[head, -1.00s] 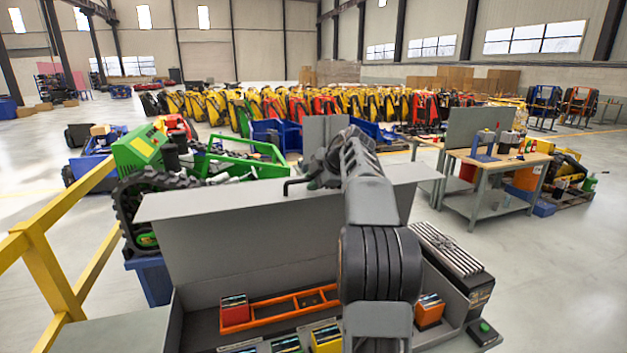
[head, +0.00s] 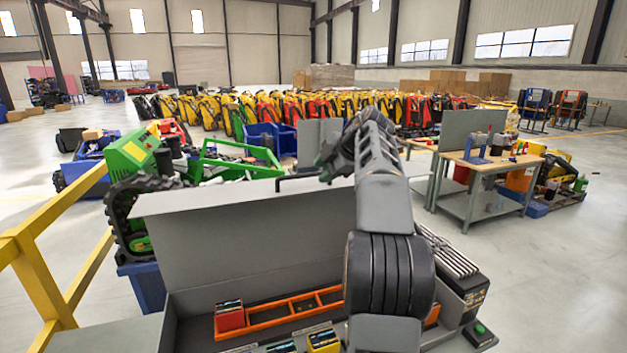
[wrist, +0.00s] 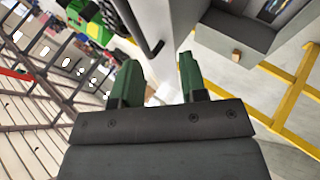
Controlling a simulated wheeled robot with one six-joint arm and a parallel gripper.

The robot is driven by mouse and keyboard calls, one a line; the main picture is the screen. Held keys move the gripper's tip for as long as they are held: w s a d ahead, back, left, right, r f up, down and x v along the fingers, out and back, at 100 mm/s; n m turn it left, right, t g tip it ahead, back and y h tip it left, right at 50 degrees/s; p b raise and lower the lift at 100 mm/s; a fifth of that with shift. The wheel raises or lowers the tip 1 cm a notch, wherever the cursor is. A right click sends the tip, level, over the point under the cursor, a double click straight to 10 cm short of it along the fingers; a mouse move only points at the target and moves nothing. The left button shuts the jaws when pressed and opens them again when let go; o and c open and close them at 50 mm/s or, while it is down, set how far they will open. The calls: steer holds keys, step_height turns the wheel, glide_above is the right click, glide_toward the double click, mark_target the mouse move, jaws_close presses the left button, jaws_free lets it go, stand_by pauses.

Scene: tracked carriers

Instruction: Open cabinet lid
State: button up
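The grey cabinet lid (head: 240,240) stands raised behind the open cabinet (head: 180,330) in the head view. A dark bent handle (head: 295,180) sticks out at the lid's top edge. The handle (wrist: 148,38) also shows in the wrist view, beside the grey lid panel (wrist: 172,30). My gripper (head: 326,164) is at the lid's top edge, close to the handle. In the wrist view its green fingers (wrist: 157,75) are apart with nothing clamped between them; the handle lies beyond the fingertips. My arm hides the right part of the lid.
Inside the cabinet are an orange divided tray (head: 290,307), a red box (head: 229,316) and a yellow box (head: 323,341). A yellow railing (head: 50,280) stands at left, a green tracked machine (head: 135,165) behind it. A workbench (head: 485,170) stands at right, with open floor in front.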

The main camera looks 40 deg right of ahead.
steer(key=v, duration=0.6)
steer(key=shift+c, duration=0.3)
